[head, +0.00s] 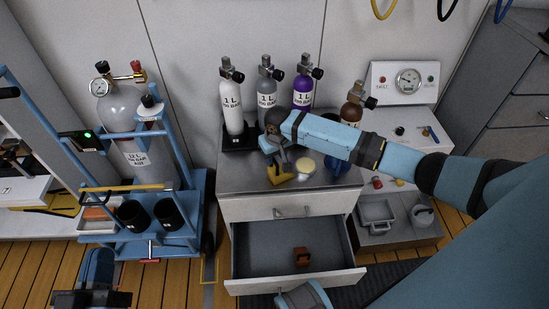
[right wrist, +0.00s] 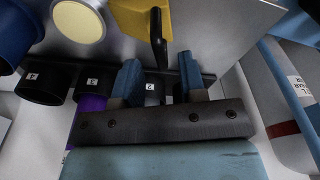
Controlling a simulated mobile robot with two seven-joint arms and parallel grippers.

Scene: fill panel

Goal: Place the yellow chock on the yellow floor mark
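My right gripper (head: 277,157) is just over the chock. Yellow lines on the floor (head: 214,268), left of the cabinet, look like the floor mark, partly hidden by the blue cart. My left gripper (head: 91,298) is low at the left; its fingers are unclear.
A drawer (head: 262,283) is pulled open below the cabinet top, with a small brown block (head: 301,257) inside. Small bottles, including a white one (head: 232,107), stand behind the chock. A pale yellow disc (head: 304,165) is beside it. A blue cart (head: 184,240) stands left.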

